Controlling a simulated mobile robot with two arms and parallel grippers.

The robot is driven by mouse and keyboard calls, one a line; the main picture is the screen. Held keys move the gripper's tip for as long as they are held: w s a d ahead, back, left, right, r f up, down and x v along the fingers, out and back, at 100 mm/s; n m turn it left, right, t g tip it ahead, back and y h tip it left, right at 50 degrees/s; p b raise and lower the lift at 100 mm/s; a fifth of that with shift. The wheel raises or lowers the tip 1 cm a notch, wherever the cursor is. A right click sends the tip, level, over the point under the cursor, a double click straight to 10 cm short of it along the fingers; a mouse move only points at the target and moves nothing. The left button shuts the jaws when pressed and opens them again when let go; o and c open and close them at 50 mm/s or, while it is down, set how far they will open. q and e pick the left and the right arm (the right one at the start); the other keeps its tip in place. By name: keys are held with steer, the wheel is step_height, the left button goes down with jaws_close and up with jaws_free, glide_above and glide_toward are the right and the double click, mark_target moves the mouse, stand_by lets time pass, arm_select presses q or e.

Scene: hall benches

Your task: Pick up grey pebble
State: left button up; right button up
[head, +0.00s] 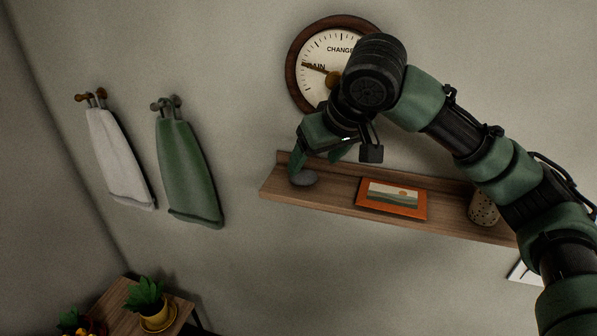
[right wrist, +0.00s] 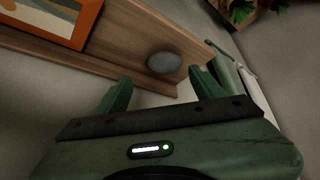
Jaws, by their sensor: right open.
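The grey pebble (head: 304,178) lies on the left end of a wooden wall shelf (head: 338,194). In the right wrist view the pebble (right wrist: 164,63) rests on the shelf board, ahead of and between the two green fingers. My right gripper (head: 320,160) is open and empty at the shelf's left end, with one finger close to the pebble in the head view. In the right wrist view the right gripper (right wrist: 160,90) has its fingers spread apart, and the pebble shows just beyond the tips. Whether a finger touches it I cannot tell. My left gripper is not in view.
An orange-framed picture (head: 392,199) lies on the shelf right of the pebble, and a speckled cup (head: 482,209) stands further right. A round dial (head: 310,62) hangs above, partly behind my arm. White (head: 118,165) and green (head: 186,170) towels hang left. Potted plants (head: 146,297) stand below.

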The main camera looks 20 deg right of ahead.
mark_target(306, 173)
steer(key=shift+s+a+f, duration=0.2)
steer(key=shift+s+f, duration=0.35)
steer(key=shift+f, duration=0.1)
steer(key=shift+w+a+f, duration=0.3)
steer(key=shift+w+f, duration=0.15)
steer(key=shift+f, duration=0.2)
steer(key=shift+w+a+f, duration=0.2)
steer(key=shift+w+f, duration=0.3)
steer(key=shift+w, duration=0.15)
steer(key=shift+w+a+f, duration=0.15)
steer(key=shift+w+f, duration=0.35)
steer(key=shift+w, duration=0.1)
steer(key=shift+w+d+f, duration=0.1)
steer(key=shift+d, duration=0.1)
steer(key=shift+s, duration=0.25)
steer(key=c, duration=1.5)
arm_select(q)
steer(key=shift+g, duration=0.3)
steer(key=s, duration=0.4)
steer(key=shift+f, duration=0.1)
arm_select(e)
jaws_close()
